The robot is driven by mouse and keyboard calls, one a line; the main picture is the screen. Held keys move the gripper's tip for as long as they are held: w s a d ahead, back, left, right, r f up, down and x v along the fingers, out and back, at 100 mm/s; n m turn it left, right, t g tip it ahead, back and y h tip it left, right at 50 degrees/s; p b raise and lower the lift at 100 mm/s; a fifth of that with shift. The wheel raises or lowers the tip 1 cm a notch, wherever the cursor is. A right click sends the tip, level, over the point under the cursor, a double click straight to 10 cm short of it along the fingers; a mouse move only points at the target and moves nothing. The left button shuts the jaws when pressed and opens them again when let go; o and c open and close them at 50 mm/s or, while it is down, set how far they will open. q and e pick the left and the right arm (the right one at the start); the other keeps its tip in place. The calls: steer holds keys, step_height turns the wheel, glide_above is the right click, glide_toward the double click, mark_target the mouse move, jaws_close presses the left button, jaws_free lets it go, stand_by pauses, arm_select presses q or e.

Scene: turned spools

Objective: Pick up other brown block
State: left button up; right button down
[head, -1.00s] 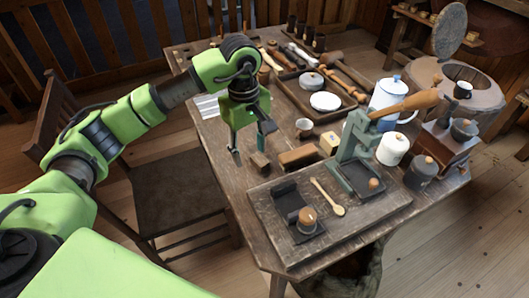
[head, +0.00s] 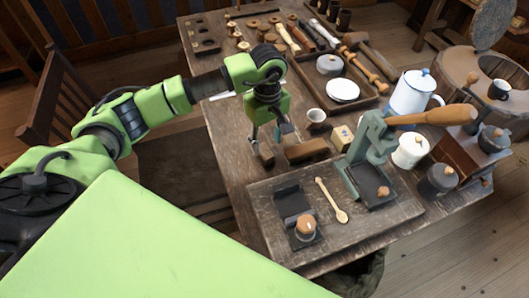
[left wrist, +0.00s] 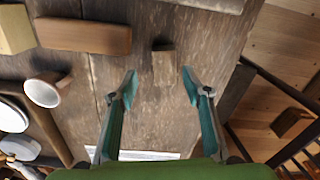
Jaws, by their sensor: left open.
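A small brown block (head: 267,158) stands on the table below my left gripper (head: 268,140). In the left wrist view, the small brown block (left wrist: 164,67) lies between and just beyond the open fingertips of the left gripper (left wrist: 159,76). The gripper is empty, and I cannot tell exactly how high it is above the block. A longer brown block (head: 307,151) lies just right of the gripper. It also shows at the upper left of the left wrist view (left wrist: 83,36). My right gripper is not in view.
A white cup (head: 316,117) and a pale yellow block (head: 341,138) stand close to the long block. A wooden board (head: 262,205) with a spoon (head: 331,200) and a green lever press (head: 371,150) is in front. Bare table lies left of the gripper.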

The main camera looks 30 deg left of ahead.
mark_target(264, 151)
arm_select(q)
steer(key=shift+s+a+f+p, duration=0.15)
steer(key=shift+f+p, duration=0.15)
steer(key=shift+f, duration=0.2)
steer(key=shift+s+a+f+p, duration=0.15)
steer(key=shift+f+p, duration=0.1)
steer(key=shift+f, duration=0.25)
step_height(264, 151, down, 2)
steer(key=shift+f, duration=0.55)
steer(key=c, duration=1)
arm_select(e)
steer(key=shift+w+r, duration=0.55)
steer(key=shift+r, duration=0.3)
